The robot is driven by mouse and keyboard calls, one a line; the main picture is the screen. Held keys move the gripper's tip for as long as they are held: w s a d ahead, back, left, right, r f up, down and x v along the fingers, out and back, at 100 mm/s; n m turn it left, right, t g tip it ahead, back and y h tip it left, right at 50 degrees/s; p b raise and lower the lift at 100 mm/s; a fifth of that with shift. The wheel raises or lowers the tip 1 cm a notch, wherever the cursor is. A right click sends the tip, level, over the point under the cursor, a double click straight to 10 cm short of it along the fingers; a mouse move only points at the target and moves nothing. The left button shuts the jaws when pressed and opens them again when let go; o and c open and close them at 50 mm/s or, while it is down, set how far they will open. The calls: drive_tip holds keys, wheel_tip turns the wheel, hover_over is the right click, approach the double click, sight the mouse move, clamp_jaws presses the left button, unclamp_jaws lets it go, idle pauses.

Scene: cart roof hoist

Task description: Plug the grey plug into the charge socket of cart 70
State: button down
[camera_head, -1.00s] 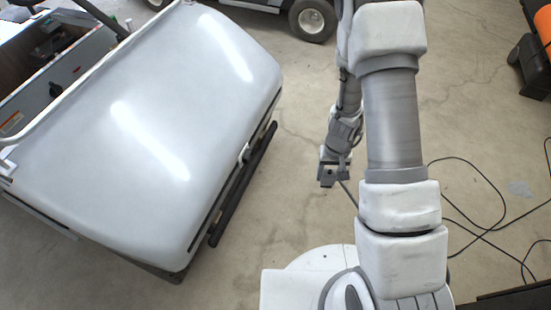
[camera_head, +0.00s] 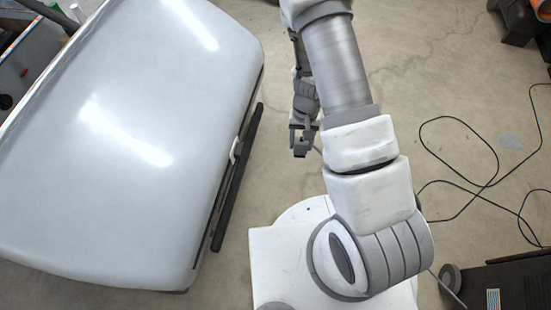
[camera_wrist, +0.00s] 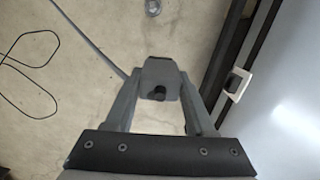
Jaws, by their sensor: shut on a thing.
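The grey plug (camera_wrist: 161,80) sits between the fingertips of my gripper (camera_wrist: 160,88) in the wrist view, with a dark round part facing the camera. Its grey cable runs off to the upper left. In the head view my gripper (camera_head: 302,140) hangs beside the cart's front, apart from it, and the plug is hard to make out. A pale cart (camera_head: 130,140) fills the left; no number shows. On its front edge is a small white fitting (camera_head: 235,150), in the wrist view a white-framed socket (camera_wrist: 236,82) with a dark middle, to the right of the plug.
A dark bumper bar (camera_head: 238,180) runs along the cart's front, below the body. Black cable (camera_head: 458,150) loops over the floor at the right. Dark equipment (camera_head: 500,285) stands at the lower right. Bare floor lies between the cart and my gripper.

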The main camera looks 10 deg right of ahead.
drive_tip(key=s+a+f+m+g+y+b, duration=0.1)
drive_tip(key=a+f+m+y+b, duration=0.4)
drive_tip(key=f, duration=0.3)
drive_tip(key=s+a+f+m+g+y+b, duration=0.1)
drive_tip(key=a+f+m+g+y+b, duration=0.1)
drive_tip(key=f+m+y+b, duration=0.4)
drive_tip(key=w+f+m+t+y+b, duration=0.5)
drive_tip(key=w+f+m+t+b, duration=0.1)
drive_tip(key=w+m+t+b, duration=0.1)
drive_tip(key=shift+w+d+f+m+t+y+b, duration=0.3)
drive_tip(key=shift+m+t+b, duration=0.5)
drive_tip(key=shift+t+b, duration=0.8)
drive_tip(key=shift+d+t, duration=0.1)
drive_tip(key=shift+t, duration=0.2)
drive_tip(key=shift+x, duration=2.9)
drive_tip(key=shift+x, duration=1.65)
